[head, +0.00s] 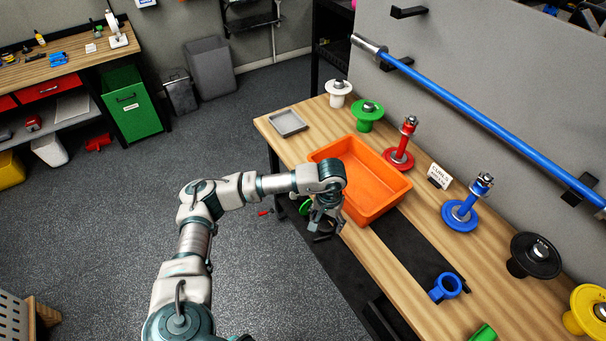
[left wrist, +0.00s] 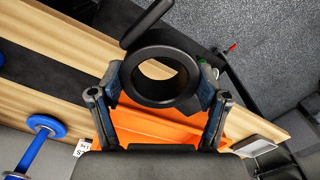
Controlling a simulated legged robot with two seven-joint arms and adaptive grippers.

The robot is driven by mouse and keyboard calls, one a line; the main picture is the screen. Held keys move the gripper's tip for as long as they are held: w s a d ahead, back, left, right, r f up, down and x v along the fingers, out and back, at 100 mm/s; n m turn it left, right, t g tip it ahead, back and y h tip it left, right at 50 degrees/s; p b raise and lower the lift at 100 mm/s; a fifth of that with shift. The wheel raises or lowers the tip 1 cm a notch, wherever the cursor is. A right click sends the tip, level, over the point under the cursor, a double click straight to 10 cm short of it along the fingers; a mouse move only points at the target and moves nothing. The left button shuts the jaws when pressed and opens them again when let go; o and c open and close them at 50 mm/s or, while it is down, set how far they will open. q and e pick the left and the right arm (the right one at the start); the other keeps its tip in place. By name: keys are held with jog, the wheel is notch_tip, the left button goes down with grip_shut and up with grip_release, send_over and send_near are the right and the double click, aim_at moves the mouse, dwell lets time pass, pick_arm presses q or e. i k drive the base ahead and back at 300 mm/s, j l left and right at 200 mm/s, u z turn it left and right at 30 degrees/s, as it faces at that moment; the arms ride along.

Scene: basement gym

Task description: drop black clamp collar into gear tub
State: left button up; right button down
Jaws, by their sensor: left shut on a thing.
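My left gripper (head: 326,212) is shut on the black clamp collar, a thick ring with a lever. The collar shows large in the left wrist view (left wrist: 143,90), between the two fingers (left wrist: 160,84); in the head view it is mostly hidden under the gripper. The gear tub is an open orange bin (head: 390,203) on the wooden bench, and its visible inside looks empty. The gripper hangs at the tub's near edge in the head view. Orange tub surface (left wrist: 150,128) shows behind the collar's lower part in the left wrist view. My right gripper is not in view.
The bench (head: 428,258) also holds a grey tray (head: 288,123), a red collar stand (head: 401,158), a blue one (head: 460,216), a small sign (head: 439,176) and a blue collar (head: 446,287). A blue bar (head: 480,118) runs along the wall behind. Open floor lies left of the bench.

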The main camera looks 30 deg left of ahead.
aim_at(359, 188)
jog(key=u, duration=0.55)
jog(key=i+j, duration=0.35)
jog(key=i+j+z, duration=0.65)
jog(key=j+z, duration=0.15)
jog(key=j, duration=0.2)
jog(key=z, duration=1.15)
